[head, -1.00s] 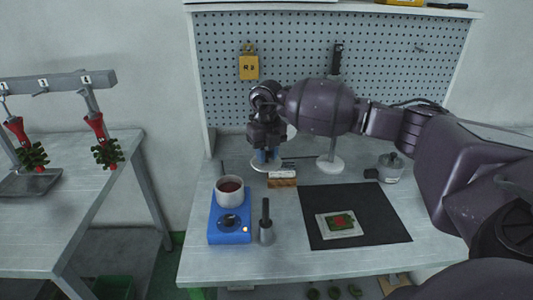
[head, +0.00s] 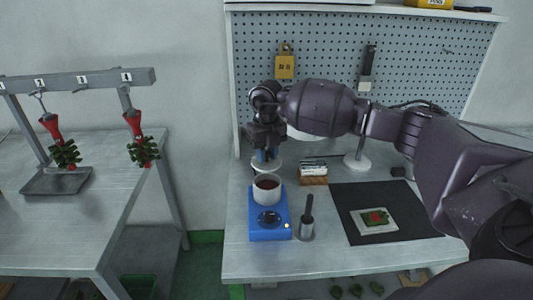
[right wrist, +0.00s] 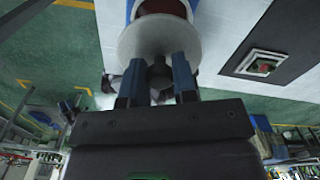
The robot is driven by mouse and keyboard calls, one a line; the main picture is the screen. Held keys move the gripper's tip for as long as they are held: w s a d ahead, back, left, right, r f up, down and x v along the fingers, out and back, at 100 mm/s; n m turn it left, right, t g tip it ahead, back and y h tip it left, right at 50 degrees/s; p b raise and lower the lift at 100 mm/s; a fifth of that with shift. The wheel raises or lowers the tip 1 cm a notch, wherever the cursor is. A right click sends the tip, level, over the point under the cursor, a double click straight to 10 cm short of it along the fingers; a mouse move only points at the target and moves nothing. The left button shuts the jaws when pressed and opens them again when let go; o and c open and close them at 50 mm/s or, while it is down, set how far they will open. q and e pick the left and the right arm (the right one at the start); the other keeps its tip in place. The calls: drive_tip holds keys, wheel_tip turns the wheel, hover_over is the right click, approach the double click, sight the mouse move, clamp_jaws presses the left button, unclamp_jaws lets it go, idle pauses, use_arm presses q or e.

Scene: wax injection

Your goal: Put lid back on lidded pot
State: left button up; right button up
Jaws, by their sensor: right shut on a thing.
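An open pot (head: 267,190) with dark red contents stands on a blue heater (head: 268,224) on the bench. My right gripper (head: 266,155) is shut on the lid (head: 265,165), a pale disc, and holds it above and just behind the pot in the head view. In the right wrist view, the blue fingers (right wrist: 158,74) grip the lid's dark knob. The lid (right wrist: 133,42) partly covers the view of the pot (right wrist: 168,7), whose red contents show past its edge. I cannot tell the exact height between lid and pot. My left gripper is not in view.
A grey holder with a dark handle (head: 307,222) stands right of the heater. A dark mat (head: 408,228) carries a pale mould plate (head: 372,227). A block with tools (head: 313,177) and a stand (head: 357,161) are behind. My right arm spans the bench's right side.

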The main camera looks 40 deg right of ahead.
sight(268, 161)
drive_tip(key=shift+s+d+f, duration=0.1)
drive_tip(key=shift+d+f, duration=0.05)
drive_tip(key=shift+f, duration=0.35)
drive_tip(key=shift+f+b, duration=0.7)
drive_tip(key=shift+f, duration=0.6)
drive_tip(key=shift+f+b, duration=0.4)
drive_tip(key=shift+f, duration=0.2)
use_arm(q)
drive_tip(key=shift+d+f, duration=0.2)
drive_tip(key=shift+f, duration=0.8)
use_arm(e)
drive_tip(key=shift+f, duration=0.85)
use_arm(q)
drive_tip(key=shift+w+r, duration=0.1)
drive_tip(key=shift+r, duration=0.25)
use_arm(e)
drive_tip(key=shift+r, duration=0.1)
drive_tip(key=shift+f, duration=0.2)
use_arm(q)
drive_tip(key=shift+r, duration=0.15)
